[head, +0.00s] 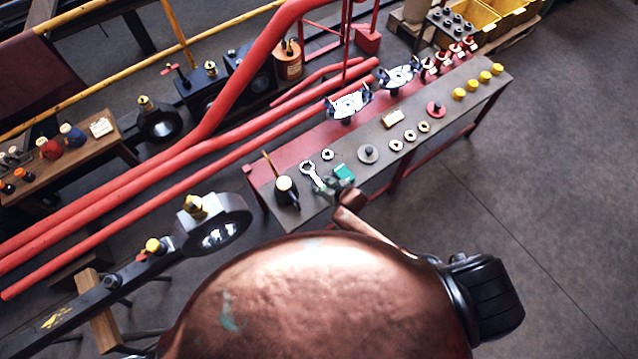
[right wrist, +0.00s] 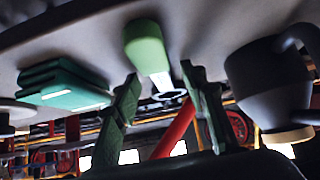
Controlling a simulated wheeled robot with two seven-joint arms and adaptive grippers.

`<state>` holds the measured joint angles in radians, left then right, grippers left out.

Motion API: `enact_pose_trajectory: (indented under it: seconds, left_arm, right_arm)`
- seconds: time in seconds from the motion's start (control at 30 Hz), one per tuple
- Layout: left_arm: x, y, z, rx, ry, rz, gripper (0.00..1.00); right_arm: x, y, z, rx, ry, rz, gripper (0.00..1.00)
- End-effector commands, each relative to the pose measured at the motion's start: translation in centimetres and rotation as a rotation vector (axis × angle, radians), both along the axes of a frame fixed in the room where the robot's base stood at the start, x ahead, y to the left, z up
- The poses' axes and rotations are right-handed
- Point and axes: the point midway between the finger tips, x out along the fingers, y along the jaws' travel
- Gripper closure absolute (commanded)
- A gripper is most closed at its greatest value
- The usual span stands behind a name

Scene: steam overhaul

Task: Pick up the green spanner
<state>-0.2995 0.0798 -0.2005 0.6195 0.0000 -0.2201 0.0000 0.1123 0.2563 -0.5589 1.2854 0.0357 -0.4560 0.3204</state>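The green spanner (head: 312,176) lies near the left end of the grey bench top, its silver jaw pointing away and its handle end toward my right gripper (head: 335,185). In the right wrist view, where the bench appears at the top, the spanner's green handle (right wrist: 146,45) shows just beyond and between the fingertips. My right gripper (right wrist: 160,74) is open, its two dark green fingers apart with a gap between them. I cannot tell whether either finger touches the spanner. My left gripper is not in view.
Teal blocks (head: 344,172) lie just right of the spanner. Rings, discs and yellow caps (head: 458,94) sit further along the bench. Red pipes (head: 170,160) run behind.

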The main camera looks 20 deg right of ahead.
Motion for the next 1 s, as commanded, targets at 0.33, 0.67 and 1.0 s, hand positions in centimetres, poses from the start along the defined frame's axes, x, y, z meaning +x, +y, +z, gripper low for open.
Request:
enact_pose_trajectory:
  seconds: [0.33,0.67,1.0]
  left_arm:
    - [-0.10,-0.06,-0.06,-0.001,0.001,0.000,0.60]
    - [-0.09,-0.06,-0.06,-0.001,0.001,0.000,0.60]
    - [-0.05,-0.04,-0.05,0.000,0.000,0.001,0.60]
  right_arm:
    - [0.17,0.05,-0.21,0.000,0.001,0.000,0.66]
    - [0.15,0.03,-0.22,0.000,0.001,0.000,0.89]
    - [0.06,-0.01,-0.33,-0.002,0.004,-0.001,1.00]
